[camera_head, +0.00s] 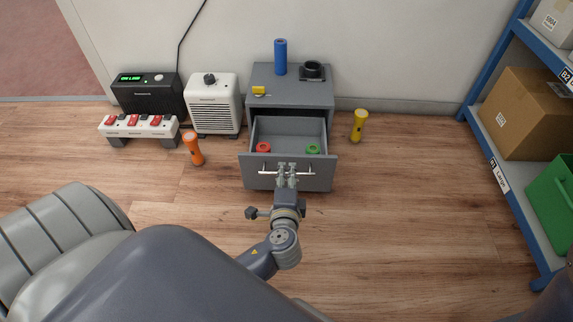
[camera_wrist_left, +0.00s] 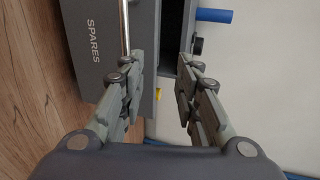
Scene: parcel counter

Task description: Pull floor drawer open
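The grey floor drawer (camera_head: 291,178) stands pulled out of its grey cabinet, its inside visible from above. Its front carries a thin metal handle (camera_head: 265,171), and in the left wrist view the drawer front (camera_wrist_left: 92,60) reads SPARES. My left gripper (camera_head: 287,168) is at the handle, in front of the drawer. In the left wrist view its fingers (camera_wrist_left: 158,68) are spread with a clear gap. The handle bar (camera_wrist_left: 125,28) runs behind the left-hand finger there, not visibly in the gap; whether they touch is unclear. My right gripper is not in view.
A red ring (camera_head: 263,147) and a green ring (camera_head: 313,149) lie in the drawer. An orange flashlight (camera_head: 193,149) and a yellow flashlight (camera_head: 358,126) stand beside the cabinet. A white heater (camera_head: 213,105) is left, shelving (camera_head: 512,190) right. Floor before the drawer is clear except my arm.

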